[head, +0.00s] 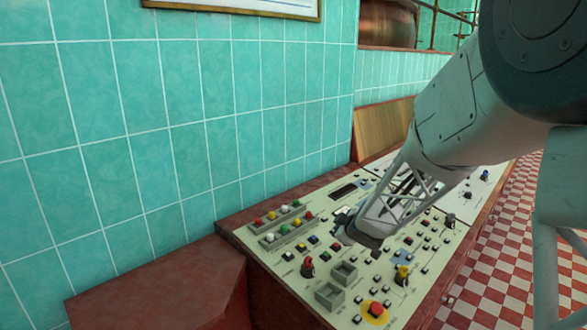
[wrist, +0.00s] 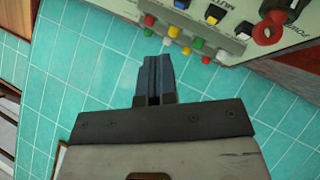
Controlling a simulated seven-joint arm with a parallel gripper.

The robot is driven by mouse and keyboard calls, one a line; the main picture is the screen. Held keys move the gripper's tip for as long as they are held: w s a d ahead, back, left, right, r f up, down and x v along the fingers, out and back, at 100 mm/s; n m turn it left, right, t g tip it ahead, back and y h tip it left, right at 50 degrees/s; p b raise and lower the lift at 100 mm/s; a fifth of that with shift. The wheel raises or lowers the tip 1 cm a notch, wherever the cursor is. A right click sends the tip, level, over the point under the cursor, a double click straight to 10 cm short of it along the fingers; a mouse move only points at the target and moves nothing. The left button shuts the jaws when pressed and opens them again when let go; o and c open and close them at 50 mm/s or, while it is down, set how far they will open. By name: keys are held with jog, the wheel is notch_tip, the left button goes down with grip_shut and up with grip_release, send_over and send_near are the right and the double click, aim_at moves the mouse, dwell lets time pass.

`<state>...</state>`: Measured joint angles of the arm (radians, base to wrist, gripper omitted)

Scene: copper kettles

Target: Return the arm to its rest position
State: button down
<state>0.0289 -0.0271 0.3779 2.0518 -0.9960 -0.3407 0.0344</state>
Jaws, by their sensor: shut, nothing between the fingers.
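My gripper (wrist: 154,78) is shut and empty in the wrist view, its two dark fingers side by side. The teal tiled wall lies behind them in that picture. In the head view my arm reaches in from the upper right and its end (head: 343,222) is over the control panel (head: 285,262). The gap between the gripper and the panel is hard to judge. The fingers are small and partly hidden in the head view.
A red ledge (head: 150,290) is at left. A teal tiled wall (head: 130,130) runs behind. Checkered floor (head: 505,270) is at right.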

jog(key=s+d+r+m+h, duration=0.4)
jog(key=s+r, duration=0.3)
jog(key=s, duration=0.2)
jog(key=s+r+m+g, duration=0.2)
jog(key=s+m+g, duration=0.2)
jog(key=s, duration=1.4)
jog(key=s+r+m+g, duration=0.1)
jog(key=s+m+g, duration=0.2)
jog(key=s, duration=1.5)
jog(key=shift+a+r+m+g+y, duration=0.3)
jog(key=shift+a+r+m+g, duration=0.1)
jog(key=shift+m, duration=0.2)
